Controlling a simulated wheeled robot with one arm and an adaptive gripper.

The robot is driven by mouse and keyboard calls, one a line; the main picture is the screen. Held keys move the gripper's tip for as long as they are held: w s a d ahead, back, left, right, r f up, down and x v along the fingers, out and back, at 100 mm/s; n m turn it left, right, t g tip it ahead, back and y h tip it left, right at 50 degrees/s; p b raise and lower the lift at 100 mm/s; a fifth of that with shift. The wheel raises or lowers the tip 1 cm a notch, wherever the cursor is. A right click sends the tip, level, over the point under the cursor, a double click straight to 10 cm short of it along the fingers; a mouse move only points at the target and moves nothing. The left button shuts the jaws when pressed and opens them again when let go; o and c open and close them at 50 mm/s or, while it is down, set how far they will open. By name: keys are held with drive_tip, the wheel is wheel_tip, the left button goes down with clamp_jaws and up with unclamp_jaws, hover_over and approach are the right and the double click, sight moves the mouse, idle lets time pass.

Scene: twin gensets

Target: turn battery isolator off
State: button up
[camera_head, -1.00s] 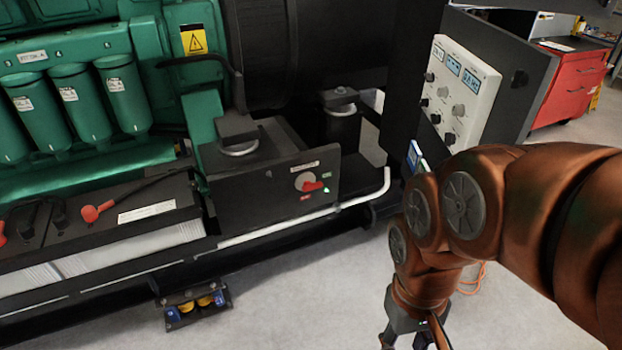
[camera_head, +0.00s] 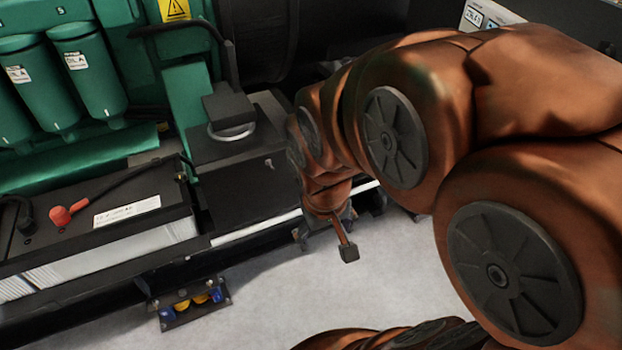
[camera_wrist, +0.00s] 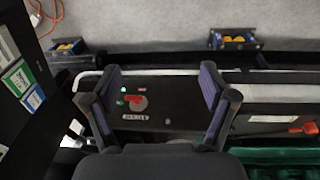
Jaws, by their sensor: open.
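The battery isolator is a round pale dial (camera_wrist: 140,105) with a red handle (camera_wrist: 131,98), set in a dark panel (camera_wrist: 170,118) in the wrist view. A small green light or mark and a white label are beside it. The red handle lies roughly level in that upside-down view. My gripper (camera_wrist: 160,76) is open and empty, with a finger on either side of the picture and the isolator between them, nearer the left finger. In the head view my gripper (camera_head: 325,244) is low in front of the black box, and my arm hides the isolator.
A battery (camera_head: 110,225) with a red terminal cap (camera_head: 62,216) is left of the isolator's box (camera_head: 235,160). A white rail (camera_wrist: 180,78) runs along the panel's edge. A small bracket with blue and yellow parts (camera_head: 190,303) is near the floor. Open grey floor (camera_head: 330,285) lies in front.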

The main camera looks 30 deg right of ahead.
drive_tip(key=shift+o, duration=1)
drive_tip(key=w+d+f+t+h+b, duration=0.1)
drive_tip(key=w+d+f+t+b, duration=0.3)
drive_tip(key=w+d+f+b, duration=0.3)
drive_tip(key=w+d+f+m+t+h+b, duration=0.1)
drive_tip(key=w+d+f+t+b, duration=0.3)
drive_tip(key=w+d+f+b, duration=0.4)
drive_tip(key=w+d+h, duration=0.1)
drive_tip(key=w+d, duration=0.2)
drive_tip(key=w, duration=0.4)
drive_tip(key=shift+w+f+h, duration=0.3)
drive_tip(key=w+d+f+n+t+y+b, duration=0.2)
drive_tip(key=w+d+f+t+y+b, duration=0.15)
drive_tip(key=w+f+t+b, duration=0.9)
drive_tip(key=shift+w+d+r+g+b, duration=0.2)
drive_tip(key=shift+w+g+b, duration=0.25)
drive_tip(key=shift+g+b, duration=0.15)
drive_tip(key=shift+w+d+r+g+b, duration=0.2)
drive_tip(key=shift+w+g+b, duration=0.2)
drive_tip(key=shift+g+b, duration=0.25)
drive_tip(key=shift+w+d+r+g+b, duration=0.2)
drive_tip(key=shift+w+g+b, duration=0.25)
drive_tip(key=shift+g+b, duration=0.15)
drive_tip(key=shift+c, duration=0.2)
